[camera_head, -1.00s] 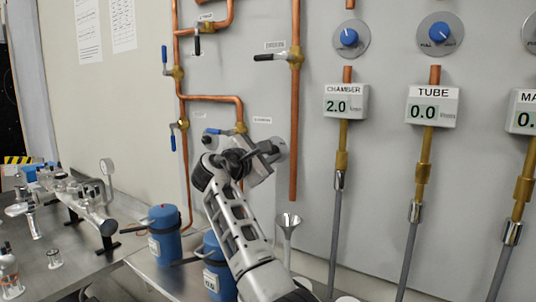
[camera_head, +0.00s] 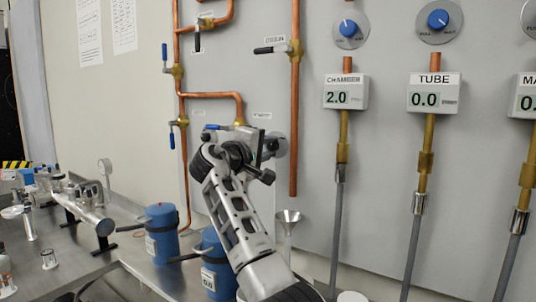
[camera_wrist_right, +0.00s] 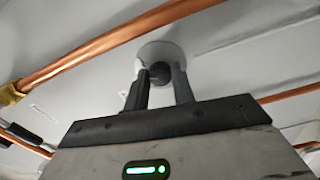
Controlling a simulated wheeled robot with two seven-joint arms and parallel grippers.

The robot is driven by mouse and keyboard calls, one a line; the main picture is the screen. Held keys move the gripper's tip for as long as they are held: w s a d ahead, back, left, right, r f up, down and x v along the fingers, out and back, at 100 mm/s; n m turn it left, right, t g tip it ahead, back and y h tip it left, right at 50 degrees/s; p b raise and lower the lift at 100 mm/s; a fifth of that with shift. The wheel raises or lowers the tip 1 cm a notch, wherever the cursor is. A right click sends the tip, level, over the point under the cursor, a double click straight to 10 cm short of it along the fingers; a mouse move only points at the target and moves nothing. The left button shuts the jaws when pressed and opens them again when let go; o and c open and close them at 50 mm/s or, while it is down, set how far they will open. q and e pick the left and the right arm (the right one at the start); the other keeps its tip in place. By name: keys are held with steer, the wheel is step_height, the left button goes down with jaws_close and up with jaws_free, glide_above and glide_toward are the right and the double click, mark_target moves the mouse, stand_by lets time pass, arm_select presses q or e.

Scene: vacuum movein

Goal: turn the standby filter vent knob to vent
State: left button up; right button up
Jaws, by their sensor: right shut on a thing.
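The knob (camera_wrist_right: 160,72) is small and dark and sits on a round grey plate (camera_wrist_right: 160,50) on the wall panel. In the head view the plate (camera_head: 281,143) shows behind my right gripper (camera_head: 268,148), which hides the knob there. My right gripper (camera_wrist_right: 160,84) has one finger on each side of the knob and is shut on it. The knob's pointer and markings cannot be read in either view. My left gripper is not in view.
A copper pipe (camera_head: 295,120) runs down beside the gripper. A blue-handled valve (camera_head: 238,127) is close on its left. Chamber (camera_head: 346,92) and tube (camera_head: 433,93) displays read 2.0 and 0.0.

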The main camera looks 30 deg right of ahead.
steer(key=m+b, duration=0.2)
steer(key=m, duration=0.2)
steer(key=shift+f+m, duration=0.15)
steer(key=shift+m, duration=0.15)
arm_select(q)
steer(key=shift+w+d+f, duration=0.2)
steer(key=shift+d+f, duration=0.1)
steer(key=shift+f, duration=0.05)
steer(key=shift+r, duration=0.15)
arm_select(e)
steer(key=shift+m, duration=0.3)
steer(key=o, duration=1)
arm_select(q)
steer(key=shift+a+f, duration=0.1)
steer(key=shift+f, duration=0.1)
arm_select(e)
steer(key=shift+a, duration=0.15)
